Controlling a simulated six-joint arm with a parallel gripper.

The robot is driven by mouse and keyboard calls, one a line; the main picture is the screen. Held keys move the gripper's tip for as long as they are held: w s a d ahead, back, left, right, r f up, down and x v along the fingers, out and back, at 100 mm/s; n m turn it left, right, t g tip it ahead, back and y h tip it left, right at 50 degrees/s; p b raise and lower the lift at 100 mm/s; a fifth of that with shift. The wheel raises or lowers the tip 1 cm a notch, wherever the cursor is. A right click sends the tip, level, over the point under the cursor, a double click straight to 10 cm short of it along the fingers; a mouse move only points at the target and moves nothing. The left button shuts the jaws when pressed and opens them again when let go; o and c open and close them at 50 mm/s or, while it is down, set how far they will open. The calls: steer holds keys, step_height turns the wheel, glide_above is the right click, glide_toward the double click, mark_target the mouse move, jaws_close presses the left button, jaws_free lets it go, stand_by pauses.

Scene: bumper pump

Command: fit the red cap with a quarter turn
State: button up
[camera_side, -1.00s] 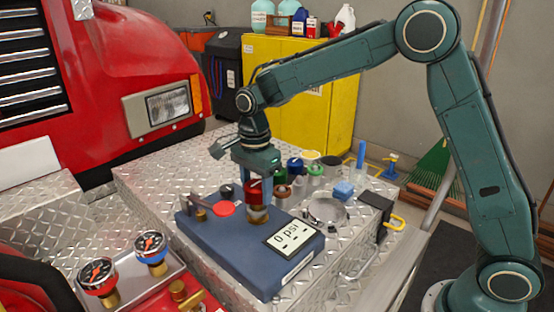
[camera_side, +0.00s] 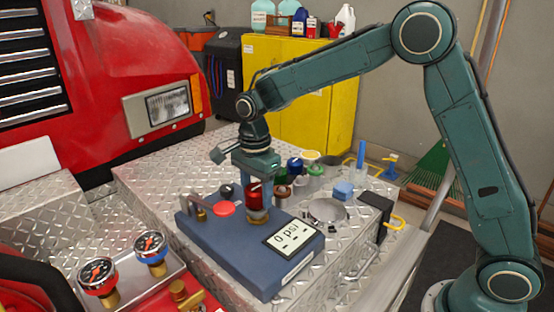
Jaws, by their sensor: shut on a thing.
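The red cap (camera_side: 255,196) sits upright over a brass fitting (camera_side: 257,216) on top of the blue pump box (camera_side: 236,252). My gripper (camera_side: 256,182) points down from above, with its fingers shut on the red cap. The cap's lower edge meets the top of the fitting; I cannot tell whether its threads or lugs are engaged. A red round button (camera_side: 223,208) lies left of the cap on the same box.
Several coloured caps, including a blue one (camera_side: 295,164) and a green one (camera_side: 316,169), stand behind the box on the diamond-plate deck (camera_side: 165,168). A round metal dish (camera_side: 327,211) and a light-blue block (camera_side: 343,190) are to the right. Two gauges, one blue-rimmed (camera_side: 151,247), stand front left.

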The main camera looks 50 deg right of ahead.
steer(key=shift+f, duration=0.55)
stand_by(1.0)
stand_by(0.4)
steer(key=shift+m, duration=2.6)
steer(key=shift+r, duration=0.1)
steer(key=shift+m, duration=2.6)
steer(key=shift+m, duration=0.3)
steer(key=shift+w+m, duration=0.1)
steer(key=shift+m, duration=0.7)
